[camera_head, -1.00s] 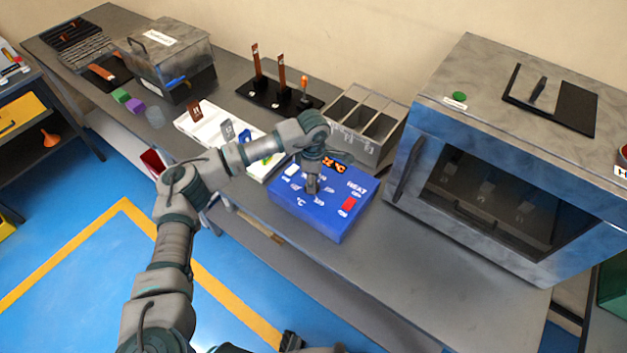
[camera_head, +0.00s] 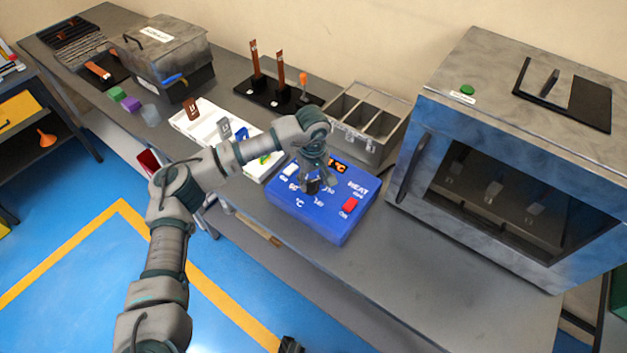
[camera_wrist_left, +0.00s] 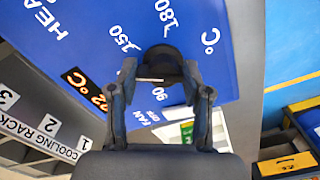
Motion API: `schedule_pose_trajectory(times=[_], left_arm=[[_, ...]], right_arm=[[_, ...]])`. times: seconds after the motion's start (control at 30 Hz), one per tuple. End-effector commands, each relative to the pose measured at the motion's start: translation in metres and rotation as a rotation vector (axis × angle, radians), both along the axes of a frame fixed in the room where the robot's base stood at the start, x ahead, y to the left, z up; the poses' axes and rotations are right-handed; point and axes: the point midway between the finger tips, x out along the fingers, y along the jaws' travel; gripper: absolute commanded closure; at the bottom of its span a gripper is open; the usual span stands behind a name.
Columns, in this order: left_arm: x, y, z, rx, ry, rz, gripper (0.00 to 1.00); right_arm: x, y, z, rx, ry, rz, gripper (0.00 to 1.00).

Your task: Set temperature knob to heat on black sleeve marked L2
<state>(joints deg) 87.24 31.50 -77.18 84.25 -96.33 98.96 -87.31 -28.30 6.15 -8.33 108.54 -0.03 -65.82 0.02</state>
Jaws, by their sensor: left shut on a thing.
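The blue heat control box (camera_head: 310,220) lies on the bench with white dial numbers, a red switch (camera_head: 350,205) by the word HEAT and an orange display (camera_head: 338,166). Its dark temperature knob (camera_wrist_left: 161,58) is seen close in the left wrist view, ringed by marks such as 90, 150 and 180. My left gripper (camera_head: 313,186) comes down onto the box from above. In the left wrist view, the left gripper (camera_wrist_left: 160,74) has its fingers on both sides of the knob, shut on it. The knob's exact pointing is hard to read. I cannot make out a sleeve marked L2.
The large grey oven (camera_head: 440,125) stands right of the box. A compartmented metal cooling rack (camera_head: 372,130) is behind it. A white tray (camera_head: 205,127) with tagged pieces lies behind my left forearm. Copper bars stand on a black base (camera_head: 262,98). Bench in front of the oven is clear.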

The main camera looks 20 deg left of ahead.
Motion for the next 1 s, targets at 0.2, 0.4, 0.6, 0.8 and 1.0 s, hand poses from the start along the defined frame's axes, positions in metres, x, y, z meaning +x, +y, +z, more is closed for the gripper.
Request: schedule_pose_trajectory(times=[0.2, 0.4, 0.6, 0.8, 1.0], left_arm=[[0.001, 0.001, 0.0, -0.001, -0.007, -0.194, 0.86], [0.001, 0.001, 0.001, -0.001, -0.009, -0.346, 0.86], [0.001, 0.001, 0.002, -0.001, -0.009, -0.455, 0.86], [0.001, 0.001, 0.002, -0.001, -0.01, -0.515, 0.86], [0.001, 0.001, 0.003, 0.0, -0.011, -0.537, 0.86]], right_arm=[[0.003, 0.0, 0.02, 0.001, -0.007, -0.002, 1.0], [0.005, 0.0, 0.036, 0.001, -0.012, -0.004, 1.0], [0.005, -0.001, 0.048, 0.001, -0.015, -0.005, 1.0], [0.005, -0.001, 0.055, 0.001, -0.017, -0.006, 1.0], [0.005, -0.001, 0.057, 0.001, -0.014, -0.006, 1.0]])
